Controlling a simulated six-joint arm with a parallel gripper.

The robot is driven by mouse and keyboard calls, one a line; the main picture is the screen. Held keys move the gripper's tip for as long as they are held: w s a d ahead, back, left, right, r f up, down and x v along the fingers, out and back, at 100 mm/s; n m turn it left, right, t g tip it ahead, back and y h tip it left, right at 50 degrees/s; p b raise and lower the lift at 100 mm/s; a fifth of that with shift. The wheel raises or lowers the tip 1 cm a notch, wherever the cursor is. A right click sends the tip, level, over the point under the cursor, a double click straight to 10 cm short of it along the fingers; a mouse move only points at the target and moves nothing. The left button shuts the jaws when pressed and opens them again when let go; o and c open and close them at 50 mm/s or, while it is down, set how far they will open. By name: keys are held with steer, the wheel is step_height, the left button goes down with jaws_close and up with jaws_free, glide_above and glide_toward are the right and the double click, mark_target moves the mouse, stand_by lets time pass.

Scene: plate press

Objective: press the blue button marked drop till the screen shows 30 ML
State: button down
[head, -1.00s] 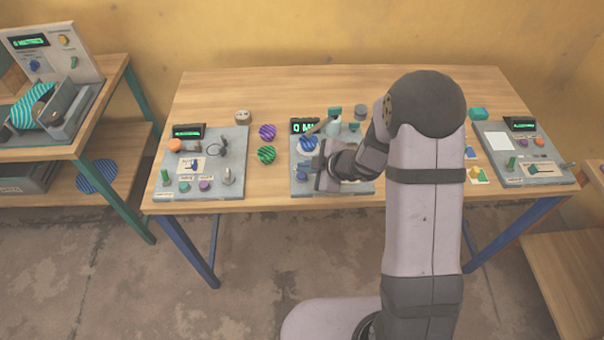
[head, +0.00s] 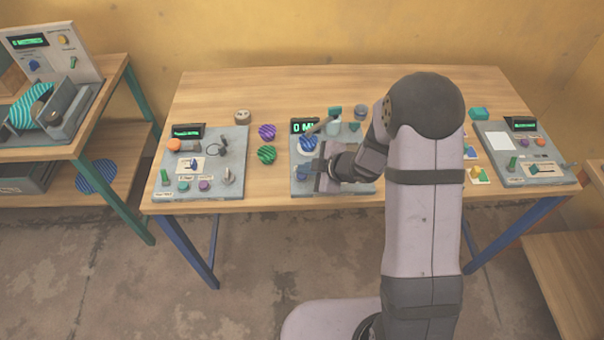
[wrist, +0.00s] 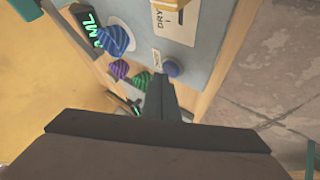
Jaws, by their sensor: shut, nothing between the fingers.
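The blue button (head: 301,172) sits at the front left of the middle grey panel (head: 350,187). In the wrist view the round blue button (wrist: 171,68) shows just beyond and right of my fingertips, beside a small label (wrist: 157,58) too blurred to read. My gripper (wrist: 158,80) is shut and empty, close to the button; I cannot tell whether it touches it. In the head view my gripper (head: 317,168) is right beside the button and partly hidden by my wrist.
A blue striped knob-like piece (head: 308,143) stands behind the button on the panel. Other panels stand left (head: 215,190) and right (head: 515,150).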

mark_target(305, 177)
steer(key=shift+f+b, duration=0.3)
steer(key=shift+f, duration=0.1)
stand_by(0.3)
steer(key=shift+r, duration=0.15)
steer(key=shift+r+p, duration=0.7)
steer(key=shift+p, duration=0.15)
steer(key=shift+r+p, duration=2.4)
steer(key=shift+r, duration=0.1)
stand_by(0.9)
step_height(305, 177, up, 4)
steer(key=p, duration=0.4)
steer(key=shift+f, duration=0.15)
